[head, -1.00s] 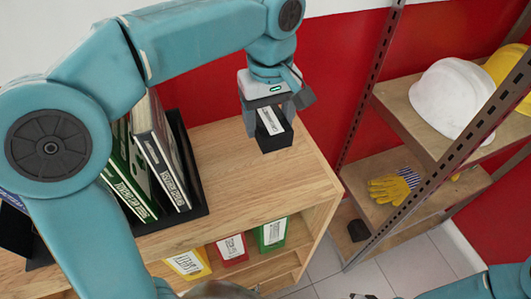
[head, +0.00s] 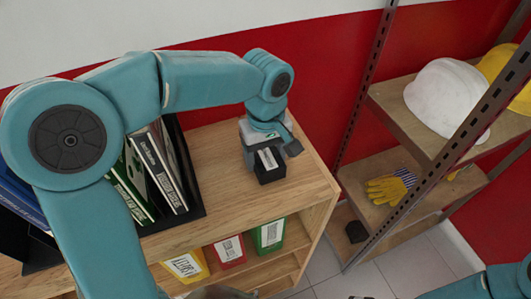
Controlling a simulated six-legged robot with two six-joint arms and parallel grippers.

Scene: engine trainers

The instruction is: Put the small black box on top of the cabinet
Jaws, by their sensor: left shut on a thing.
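The small black box (head: 269,166) with a white label is at the right part of the light wooden cabinet top (head: 228,197). My left gripper (head: 262,148) is over it from above and shut on it. The box appears upright and at or very near the cabinet top; I cannot tell whether its base touches. The gripper hides its upper part. Part of my right arm (head: 485,285) shows at the lower right; its gripper is not clearly visible.
Binders (head: 158,175) stand in a black holder left of the box. Coloured folders (head: 229,252) sit on the shelf below. A metal rack to the right holds a white helmet (head: 445,98), a yellow helmet and gloves (head: 390,186). The cabinet top around the box is clear.

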